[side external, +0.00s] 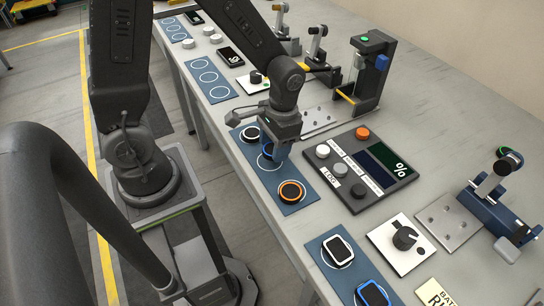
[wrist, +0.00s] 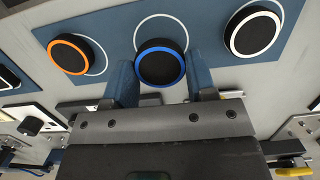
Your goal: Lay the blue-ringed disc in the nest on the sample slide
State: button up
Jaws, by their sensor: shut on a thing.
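The blue-ringed disc (wrist: 160,65) is black with a bright blue rim. My gripper (wrist: 163,84) is shut on it, with one blue finger on each side. In the side view my gripper (side external: 271,152) points down over the middle of a blue mat (side external: 273,178) and hides most of the disc. In the wrist view the disc sits off-centre from the white circle printed on the mat; its height above the mat is hard to tell. I cannot tell for sure which fixture is the sample slide, and no nest is clearly visible.
An orange-ringed disc (side external: 291,191) and a white-ringed disc (side external: 250,133) flank my gripper on the mat. A panel with buttons and a display (side external: 362,165) stands close on the right. A clamp fixture (side external: 505,210) is at far right; a tall dark stand (side external: 372,70) is behind.

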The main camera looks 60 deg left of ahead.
jog(key=shift+r, duration=1.8)
jog(key=w+a+r+m, duration=0.2)
jog(key=w+a+r, duration=0.1)
jog(key=w, duration=0.5)
jog(key=w+a+r+m, duration=0.1)
jog(key=w+a+r, duration=0.15)
jog(key=w, duration=0.55)
jog(key=w+d+r+m+t+y, duration=0.2)
jog(key=w+d+r+m, duration=0.2)
jog(key=w+d+m, duration=0.8)
jog(key=m+t+h, duration=0.1)
jog(key=m, duration=1.6)
send_over(407, 139)
notch_tip(407, 139, down, 6)
jog(key=f, duration=0.9)
jog(key=shift+s+d+f, duration=0.15)
jog(key=shift+s+f, duration=0.05)
jog(key=shift+f, duration=0.05)
